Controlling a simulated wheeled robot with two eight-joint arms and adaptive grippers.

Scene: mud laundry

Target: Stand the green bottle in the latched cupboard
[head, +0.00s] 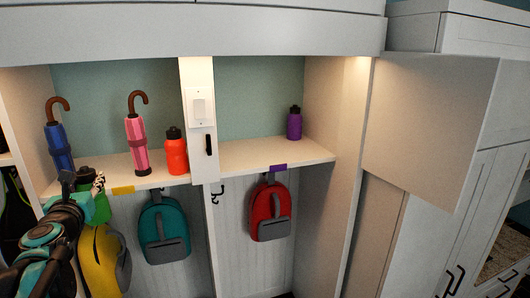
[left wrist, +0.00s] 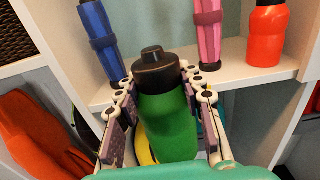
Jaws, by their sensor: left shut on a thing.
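The green bottle (left wrist: 168,125) with a black cap is upright, slightly tilted, between the fingers of my left gripper (left wrist: 158,100), which is shut on it. In the head view the green bottle (head: 99,208) is partly hidden by my left gripper (head: 85,185), in front of the shelf's left front edge. A narrow white panel (head: 203,150) with a black handle and a white plate stands between the two shelf bays. I cannot tell which unit is the latched cupboard. My right gripper is not in view.
The shelf (head: 245,157) holds a blue umbrella (head: 59,145), a pink umbrella (head: 137,145), an orange bottle (head: 176,155) and a purple bottle (head: 294,124). Teal (head: 164,230) and red (head: 270,212) backpacks hang below. A large panel (head: 430,130) juts out at right, near white doors (head: 470,245) with black handles.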

